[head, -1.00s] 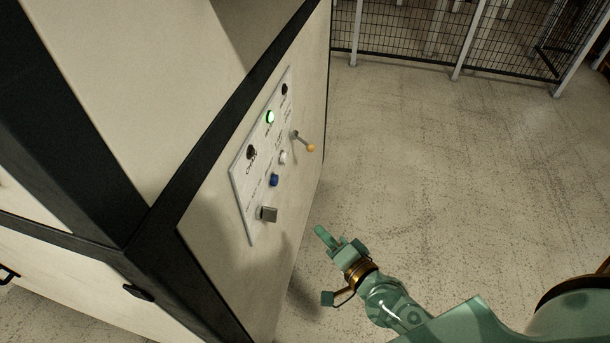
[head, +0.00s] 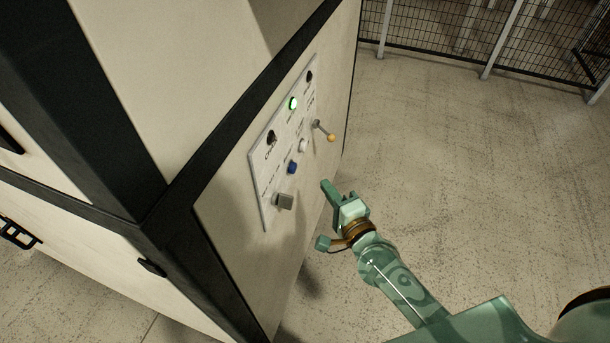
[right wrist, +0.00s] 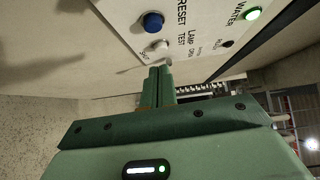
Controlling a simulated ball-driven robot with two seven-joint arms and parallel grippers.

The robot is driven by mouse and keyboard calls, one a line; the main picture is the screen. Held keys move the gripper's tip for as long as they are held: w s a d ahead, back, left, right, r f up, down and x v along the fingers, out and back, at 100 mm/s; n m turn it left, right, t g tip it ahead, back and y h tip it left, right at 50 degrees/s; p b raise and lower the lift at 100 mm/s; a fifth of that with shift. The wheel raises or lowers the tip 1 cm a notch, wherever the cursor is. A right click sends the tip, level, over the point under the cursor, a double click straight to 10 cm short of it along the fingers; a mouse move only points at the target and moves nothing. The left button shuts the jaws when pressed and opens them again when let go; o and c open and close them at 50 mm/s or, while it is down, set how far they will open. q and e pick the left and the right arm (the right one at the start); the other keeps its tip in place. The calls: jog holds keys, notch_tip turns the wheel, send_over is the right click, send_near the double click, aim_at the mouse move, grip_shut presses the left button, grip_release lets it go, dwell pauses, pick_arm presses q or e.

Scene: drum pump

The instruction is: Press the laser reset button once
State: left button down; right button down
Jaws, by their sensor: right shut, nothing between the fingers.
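The control panel (head: 261,205) is a pale plate on the side of a cream cabinet. A blue button (head: 292,168) sits in its lower half. In the right wrist view the blue button (right wrist: 152,22) is beside the word RESET. The first word of that label is cut off. A white button (right wrist: 160,46) beside the words LAMP TEST is nearer my fingertips; it also shows in the head view (head: 302,146). My right gripper (head: 327,187) is shut and empty, to the right of the panel and apart from the blue button. Its fingertips (right wrist: 160,72) point towards the panel.
A green lamp (head: 293,104) is lit between two dark knobs. Open floor (head: 450,190) lies to the right, with a mesh fence (head: 470,30) behind.

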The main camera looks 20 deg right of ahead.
aim_at(292, 168)
jog(key=w+a, duration=0.4)
jog(key=w, duration=0.2)
jog(key=shift+f, duration=0.15)
